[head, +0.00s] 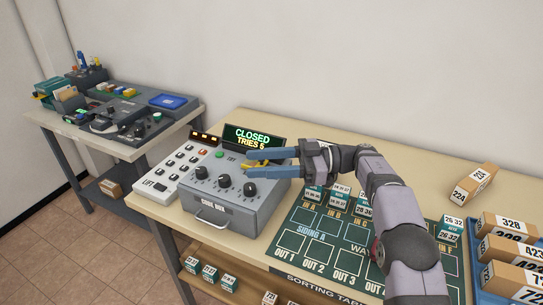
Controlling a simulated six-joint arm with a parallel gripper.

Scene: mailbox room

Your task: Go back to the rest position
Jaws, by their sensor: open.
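My gripper (262,161) is in the middle of the head view, with two blue fingers apart and nothing between them. It points left and appears to hover over the right part of the grey code box (222,207). My arm reaches in from the lower right. The code box has several black knobs on its sloped top and a handle in front. A display (254,138) behind it reads "CLOSED" and "TRIES 6". I cannot tell from this view how far the fingers are above the box.
A keypad panel (170,172) stands left of the code box. A green sorting mat (311,240) lies to the right, with small labelled blocks at its back, partly behind my arm. A cardboard box (474,184) and numbered boxes in blue trays are at right. A side table (60,124) holds several items.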

